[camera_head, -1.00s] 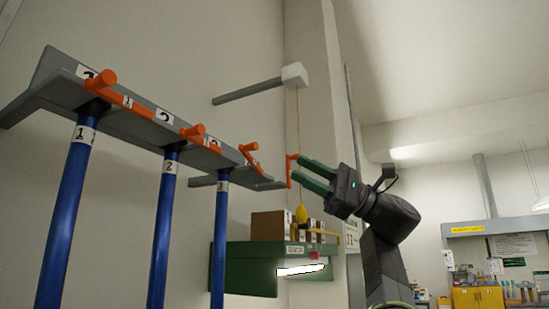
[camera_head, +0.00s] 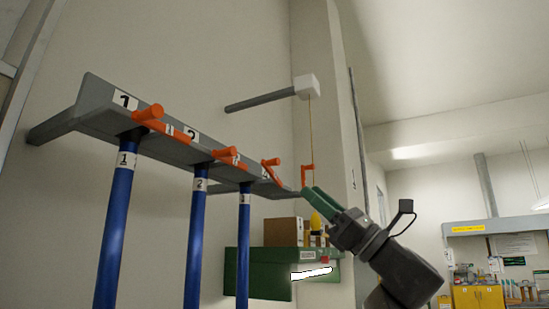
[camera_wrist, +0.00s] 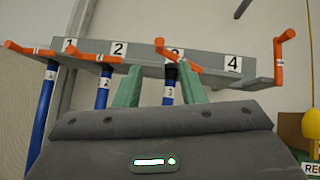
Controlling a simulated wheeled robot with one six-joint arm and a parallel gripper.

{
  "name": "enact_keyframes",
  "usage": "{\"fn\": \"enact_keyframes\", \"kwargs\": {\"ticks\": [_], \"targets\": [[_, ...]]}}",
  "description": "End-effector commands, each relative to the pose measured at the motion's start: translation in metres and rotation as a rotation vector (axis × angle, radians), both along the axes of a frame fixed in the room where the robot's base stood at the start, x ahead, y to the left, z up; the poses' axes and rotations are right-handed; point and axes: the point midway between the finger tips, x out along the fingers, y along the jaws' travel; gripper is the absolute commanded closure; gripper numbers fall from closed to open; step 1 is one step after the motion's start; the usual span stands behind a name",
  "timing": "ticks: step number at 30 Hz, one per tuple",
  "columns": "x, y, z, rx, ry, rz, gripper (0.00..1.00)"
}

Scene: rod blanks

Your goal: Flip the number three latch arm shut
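The number three latch arm (camera_wrist: 180,57) is orange and slants across the 3 label, above the blue number three rod (camera_wrist: 169,84). In the head view it (camera_head: 273,172) sits near the right end of the grey rack (camera_head: 85,112). My gripper (camera_wrist: 159,68) is open and empty. Its green fingers spread either side of the number three rod in the wrist view; the gap to the latch arm cannot be judged. In the head view my gripper (camera_head: 311,193) is at the rack's right end, its fingers overlapping.
Latch arms one (camera_wrist: 30,49) and two (camera_wrist: 95,57) lie along the rack front. The fourth arm (camera_wrist: 280,60) stands up at the right end, with no rod below. A green shelf (camera_head: 262,272) with boxes is below right. A yellow weight (camera_head: 322,203) hangs from a cord.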

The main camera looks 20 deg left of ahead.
Motion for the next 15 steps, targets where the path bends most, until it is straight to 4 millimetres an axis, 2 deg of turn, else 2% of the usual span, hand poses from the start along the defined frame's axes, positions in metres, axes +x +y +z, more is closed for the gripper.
{"fn": "enact_keyframes", "kwargs": {"ticks": [1, 6, 15], "targets": [[-0.002, 0.008, 0.012, 0.000, -0.002, 0.004, 0.64], [-0.005, 0.035, 0.039, 0.000, -0.002, 0.005, 0.64], [-0.010, 0.073, 0.074, 0.000, -0.003, 0.003, 0.64]]}}
